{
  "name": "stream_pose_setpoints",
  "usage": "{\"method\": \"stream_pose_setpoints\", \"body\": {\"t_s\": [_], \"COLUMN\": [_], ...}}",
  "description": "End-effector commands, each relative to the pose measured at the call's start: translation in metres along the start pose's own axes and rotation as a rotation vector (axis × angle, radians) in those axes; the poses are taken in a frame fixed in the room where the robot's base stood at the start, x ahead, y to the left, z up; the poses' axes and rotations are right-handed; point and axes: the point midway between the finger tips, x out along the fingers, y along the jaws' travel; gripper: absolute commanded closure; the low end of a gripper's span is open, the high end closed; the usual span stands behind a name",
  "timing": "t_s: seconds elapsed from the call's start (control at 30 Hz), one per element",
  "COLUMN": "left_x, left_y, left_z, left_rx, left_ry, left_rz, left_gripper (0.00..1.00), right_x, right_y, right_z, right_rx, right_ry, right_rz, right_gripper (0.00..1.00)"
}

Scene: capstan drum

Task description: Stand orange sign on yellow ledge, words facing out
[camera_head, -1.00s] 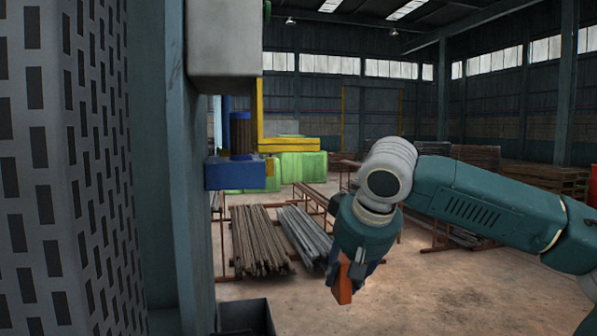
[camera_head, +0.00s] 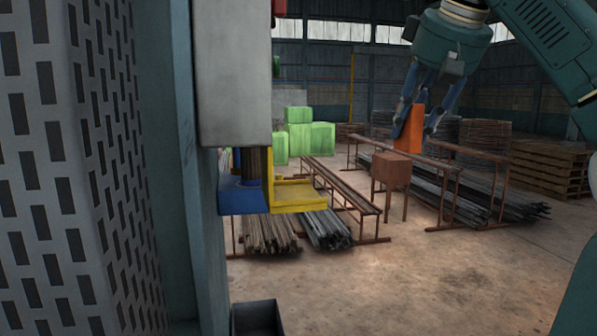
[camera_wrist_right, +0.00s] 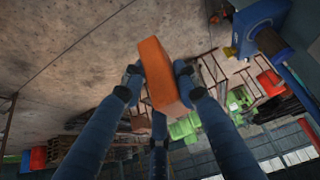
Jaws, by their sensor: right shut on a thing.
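The orange sign (camera_head: 409,130) is held upright in the air by my right gripper (camera_head: 418,112), right of the yellow ledge and apart from it in the head view. The right fingers are shut on it; in the right wrist view the sign (camera_wrist_right: 160,75) sits between the fingers of the right gripper (camera_wrist_right: 158,88). No words can be made out on its visible faces. The yellow ledge (camera_head: 300,195) juts to the right beside a blue block (camera_head: 243,198) and dark drum, below a grey box. Its flat top looks bare. My left gripper is not in view.
A grey box (camera_head: 233,75) hangs above the drum. A perforated panel (camera_head: 55,170) fills the left side. A dark open bin (camera_head: 257,318) is at the bottom. Metal racks with bars and a brown block (camera_head: 391,170) stand behind. Open air separates sign and ledge.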

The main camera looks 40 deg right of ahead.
Motion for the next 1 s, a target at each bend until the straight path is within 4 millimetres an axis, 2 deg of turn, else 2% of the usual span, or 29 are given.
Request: {"method": "stream_pose_setpoints", "body": {"t_s": [0.03,0.17,0.7,0.93,1.0], "left_x": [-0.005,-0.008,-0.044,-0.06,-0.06], "left_y": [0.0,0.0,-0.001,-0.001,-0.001], "left_z": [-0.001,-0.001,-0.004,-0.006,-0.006], "left_rx": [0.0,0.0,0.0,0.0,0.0], "left_ry": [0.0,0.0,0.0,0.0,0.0], "left_rz": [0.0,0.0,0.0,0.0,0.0], "left_gripper": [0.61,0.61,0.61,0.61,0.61], "right_x": [-0.007,-0.013,-0.013,-0.012,-0.001], "right_y": [0.0,-0.011,-0.15,-0.197,-0.197], "right_z": [-0.003,-0.004,-0.004,-0.003,0.004], "right_rx": [-0.003,-0.014,-0.015,-0.014,-0.011], "right_ry": [0.0,0.0,-0.001,-0.001,-0.004], "right_rz": [-0.003,-0.005,-0.003,-0.003,-0.008], "right_gripper": [0.98,0.98,0.98,0.98,0.98]}}
